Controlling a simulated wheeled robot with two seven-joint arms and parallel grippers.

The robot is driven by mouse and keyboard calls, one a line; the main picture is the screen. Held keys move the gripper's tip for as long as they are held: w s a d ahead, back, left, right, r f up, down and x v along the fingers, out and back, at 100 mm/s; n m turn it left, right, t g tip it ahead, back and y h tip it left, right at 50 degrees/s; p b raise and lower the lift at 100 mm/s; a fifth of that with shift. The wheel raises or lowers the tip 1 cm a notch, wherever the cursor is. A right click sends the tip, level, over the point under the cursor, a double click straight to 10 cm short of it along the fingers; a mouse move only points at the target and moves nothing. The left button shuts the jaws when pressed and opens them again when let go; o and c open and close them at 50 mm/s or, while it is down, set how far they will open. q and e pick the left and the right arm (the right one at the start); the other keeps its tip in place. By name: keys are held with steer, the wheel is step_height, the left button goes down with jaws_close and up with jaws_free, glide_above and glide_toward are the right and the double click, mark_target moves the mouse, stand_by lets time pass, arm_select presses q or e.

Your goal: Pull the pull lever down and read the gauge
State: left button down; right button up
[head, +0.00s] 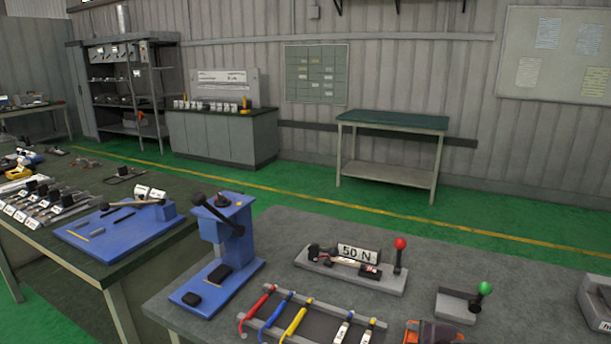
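On the near grey table, a lever with a red ball knob (400,244) stands upright at the right end of a grey base (330,262). A white plate reading "50 N" (358,254) stands on the same base, with small dark parts in front of it. To its right, a lever with a green ball knob (485,288) leans slightly right on a smaller grey base (453,305). I cannot tell which of these is the pull lever. No round dial gauge is clearly visible. Neither of my grippers is in view.
A blue press (222,240) with a dark handle stands at the table's left. In front lie several coloured-handled tools on a rack (300,318) and an orange-and-dark object (433,332). A grey box (597,302) is cut off at right. A tool-covered table (120,293) stands left.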

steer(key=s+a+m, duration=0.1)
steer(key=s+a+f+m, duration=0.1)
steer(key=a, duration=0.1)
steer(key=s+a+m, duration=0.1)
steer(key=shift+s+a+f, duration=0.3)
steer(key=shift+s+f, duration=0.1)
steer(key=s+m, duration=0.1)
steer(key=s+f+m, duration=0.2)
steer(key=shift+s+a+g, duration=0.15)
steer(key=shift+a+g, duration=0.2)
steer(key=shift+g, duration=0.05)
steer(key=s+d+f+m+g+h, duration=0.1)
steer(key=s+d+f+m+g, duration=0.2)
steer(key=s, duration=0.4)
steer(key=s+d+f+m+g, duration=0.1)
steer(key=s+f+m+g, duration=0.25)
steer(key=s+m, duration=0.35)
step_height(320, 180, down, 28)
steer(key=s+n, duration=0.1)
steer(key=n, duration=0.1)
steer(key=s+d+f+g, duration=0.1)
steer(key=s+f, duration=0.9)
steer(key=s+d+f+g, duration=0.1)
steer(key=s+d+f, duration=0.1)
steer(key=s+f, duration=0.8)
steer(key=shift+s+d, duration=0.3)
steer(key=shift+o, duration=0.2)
